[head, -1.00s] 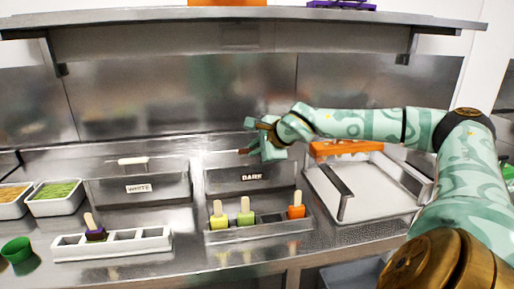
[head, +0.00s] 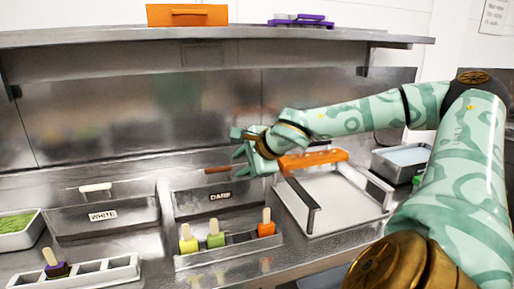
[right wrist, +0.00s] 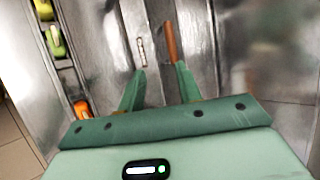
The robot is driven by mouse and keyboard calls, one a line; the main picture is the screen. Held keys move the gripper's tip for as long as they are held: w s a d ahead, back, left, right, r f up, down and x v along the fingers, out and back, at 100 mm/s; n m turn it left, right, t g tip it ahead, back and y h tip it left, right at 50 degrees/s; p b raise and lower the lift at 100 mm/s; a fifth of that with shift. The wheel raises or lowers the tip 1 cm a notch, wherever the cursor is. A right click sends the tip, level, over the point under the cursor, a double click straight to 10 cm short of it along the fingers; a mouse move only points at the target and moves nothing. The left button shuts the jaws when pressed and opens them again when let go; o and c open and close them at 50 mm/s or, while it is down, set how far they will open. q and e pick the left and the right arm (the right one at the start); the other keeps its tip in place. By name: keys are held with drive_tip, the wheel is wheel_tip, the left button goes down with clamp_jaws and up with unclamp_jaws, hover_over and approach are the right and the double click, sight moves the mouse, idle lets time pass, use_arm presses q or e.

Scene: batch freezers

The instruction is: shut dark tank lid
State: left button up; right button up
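The dark tank, labelled DARK (head: 220,196), stands in the steel counter. Its brown lid handle (head: 217,169) shows at the tank's back edge; I cannot tell how far the lid is open. My right gripper (head: 243,145) is above and right of the handle, apart from it. In the right wrist view, the gripper's fingers (right wrist: 158,70) are spread and empty. The brown handle (right wrist: 172,42) lies beyond the right-hand fingertip there. My left gripper is not in view.
A rack with yellow, green and orange popsicles (head: 215,240) is in front of the dark tank. The white tank (head: 103,215) is left of it, with a mold tray (head: 100,275) in front. A framed white tray (head: 340,205) lies to the right. A shelf (head: 130,36) runs overhead.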

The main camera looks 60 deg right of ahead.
drive_tip(key=p+v, duration=0.1)
drive_tip(key=v, duration=0.6)
drive_tip(key=shift+a+r, duration=0.15)
drive_tip(key=shift+r, duration=0.1)
drive_tip(key=shift+w, duration=0.1)
drive_tip(key=shift+f, duration=0.1)
